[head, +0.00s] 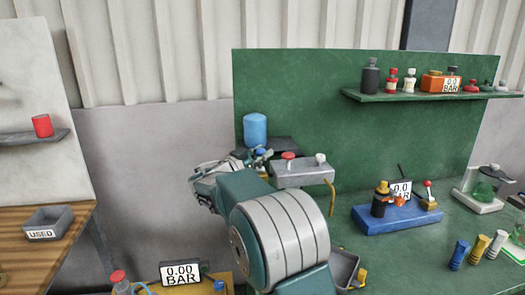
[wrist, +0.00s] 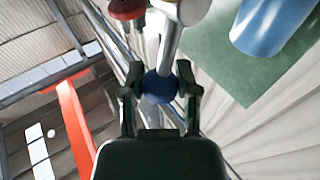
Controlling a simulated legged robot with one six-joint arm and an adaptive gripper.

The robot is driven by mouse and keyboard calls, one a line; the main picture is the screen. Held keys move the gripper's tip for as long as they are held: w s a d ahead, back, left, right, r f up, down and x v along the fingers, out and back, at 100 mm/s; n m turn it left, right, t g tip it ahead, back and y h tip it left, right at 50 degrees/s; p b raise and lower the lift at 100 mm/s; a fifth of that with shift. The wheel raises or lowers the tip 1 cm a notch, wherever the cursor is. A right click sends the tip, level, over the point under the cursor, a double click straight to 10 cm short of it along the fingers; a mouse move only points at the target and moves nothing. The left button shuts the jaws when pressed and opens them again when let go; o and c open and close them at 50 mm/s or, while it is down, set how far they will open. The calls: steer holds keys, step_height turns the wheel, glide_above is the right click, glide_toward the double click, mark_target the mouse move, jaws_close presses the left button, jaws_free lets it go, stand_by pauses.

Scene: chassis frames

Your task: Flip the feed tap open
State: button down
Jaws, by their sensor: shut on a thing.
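My gripper (wrist: 160,85) is shut on a blue ball knob (wrist: 160,88) at the end of a pale metal lever (wrist: 170,45). One finger lies on each side of the ball. The lever runs up the wrist view to a white rounded part (wrist: 185,8). In the head view my gripper (head: 258,156) is beside the left end of a grey block (head: 303,178). The block carries a red knob (head: 288,156) and a white knob (head: 320,158). My arm hides part of the area below. I cannot tell from the labels which part is the feed tap.
A blue canister (head: 255,130) stands just behind my gripper. A green back panel (head: 310,90) rises behind the green bench. A blue base (head: 385,220) with a gauge stands to the right. Bottles line a shelf (head: 430,97). A brass-coloured spout (head: 331,197) hangs off the block.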

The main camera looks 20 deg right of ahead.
steer(key=shift+s+a+f+m+g+h, duration=0.15)
steer(key=shift+s+f+m+h, duration=0.2)
steer(key=shift+m, duration=0.4)
steer(key=shift+s+a+f+m+g+h, duration=0.1)
steer(key=shift+s+a+m+g+h, duration=0.2)
steer(key=shift+m+h, duration=0.4)
steer(key=shift+s+f+m+g+h, duration=0.1)
steer(key=shift+s+f+m+h, duration=0.25)
steer(key=shift+m, duration=0.5)
steer(key=shift+s, duration=0.1)
steer(key=c, duration=0.5)
jaws_free()
steer(key=shift+o, duration=0.8)
steer(key=shift+a, duration=0.1)
steer(key=shift+a+r, duration=0.1)
steer(key=shift+r, duration=0.05)
steer(key=shift+m, duration=0.3)
steer(key=v, duration=1.2)
